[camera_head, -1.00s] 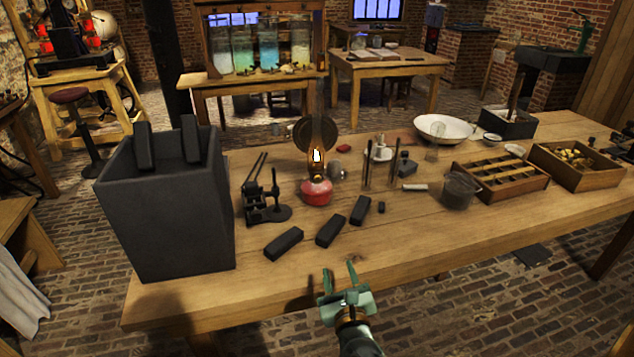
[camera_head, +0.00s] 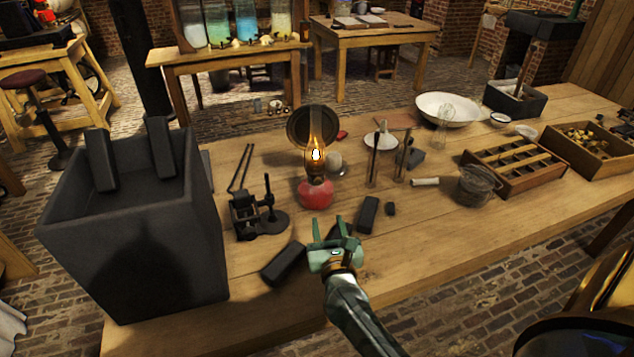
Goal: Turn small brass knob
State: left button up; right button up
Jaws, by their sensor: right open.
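An oil lamp (camera_head: 315,192) with a red base, a lit flame and a round dark reflector behind it stands on the wooden table (camera_head: 425,250). A small brass knob cannot be made out on it at this size. My right gripper (camera_head: 331,227) is open and empty, in front of the lamp and apart from it in the picture. My left gripper is not in view.
Dark blocks (camera_head: 283,264) (camera_head: 368,213) lie either side of my gripper. A black clamp stand (camera_head: 258,218) is left of the lamp, beside a large grey crate (camera_head: 140,255). Upright rods (camera_head: 373,165) stand to its right. The table's front right is clear.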

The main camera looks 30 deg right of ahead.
aim_at(318, 182)
jog(key=b+x, duration=0.2)
jog(key=x, duration=1.1)
jog(key=shift+w+f, duration=0.1)
jog(key=shift+w+d, duration=0.25)
jog(key=shift+w, duration=0.25)
grip_shut()
